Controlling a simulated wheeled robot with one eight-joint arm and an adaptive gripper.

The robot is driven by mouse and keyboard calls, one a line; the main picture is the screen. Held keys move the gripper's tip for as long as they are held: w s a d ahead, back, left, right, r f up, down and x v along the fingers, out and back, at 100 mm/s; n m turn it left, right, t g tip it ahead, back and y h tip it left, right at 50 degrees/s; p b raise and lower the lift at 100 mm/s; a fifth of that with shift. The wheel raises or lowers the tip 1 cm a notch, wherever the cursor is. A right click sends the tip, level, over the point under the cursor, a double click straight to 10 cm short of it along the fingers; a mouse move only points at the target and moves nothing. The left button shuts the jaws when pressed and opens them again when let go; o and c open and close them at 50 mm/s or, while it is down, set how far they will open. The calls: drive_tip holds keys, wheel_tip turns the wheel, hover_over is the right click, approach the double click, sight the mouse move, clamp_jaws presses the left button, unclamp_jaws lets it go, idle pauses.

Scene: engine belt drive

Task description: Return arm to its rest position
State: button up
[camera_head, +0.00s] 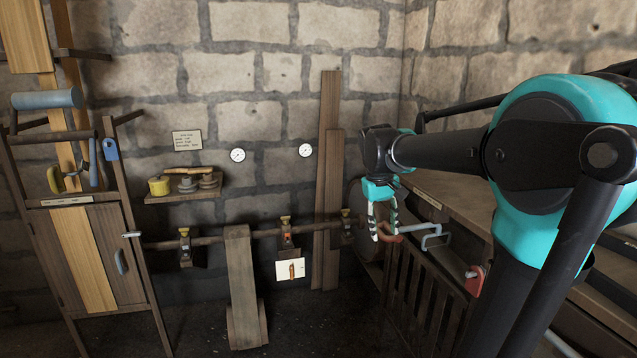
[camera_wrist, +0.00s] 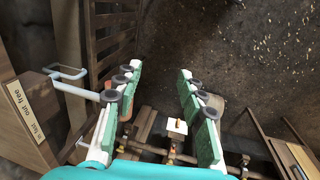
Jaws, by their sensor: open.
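My arm (camera_head: 440,152) stretches from the right side toward the middle of the head view. My gripper (camera_head: 383,225) hangs fingers down near the back corner, just left of a light blue bent handle (camera_head: 432,238). In the wrist view, the two green and white fingers of my gripper (camera_wrist: 160,70) stand wide apart with nothing between them. The same light blue handle (camera_wrist: 72,88) reaches to the left finger there; whether it touches I cannot tell.
A wooden bench (camera_head: 440,197) with slats runs along the right, with a red lever (camera_head: 475,280) on its side. A horizontal shaft (camera_head: 210,240) with a broad wooden belt (camera_head: 243,290) crosses the back wall. A tool rack (camera_head: 120,240) stands left. Dark floor lies between.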

drive_tip(key=s+d+f+m+t+y, duration=0.1)
drive_tip(key=s+f+m+t+y, duration=0.1)
drive_tip(key=s+f, duration=1.5)
wheel_tip(320, 180, down, 4)
drive_tip(key=shift+d+f+m+t, duration=0.2)
drive_tip(key=shift+m+t, duration=0.2)
drive_tip(key=shift+t, duration=0.3)
drive_tip(key=shift+s, duration=0.1)
idle(1.1)
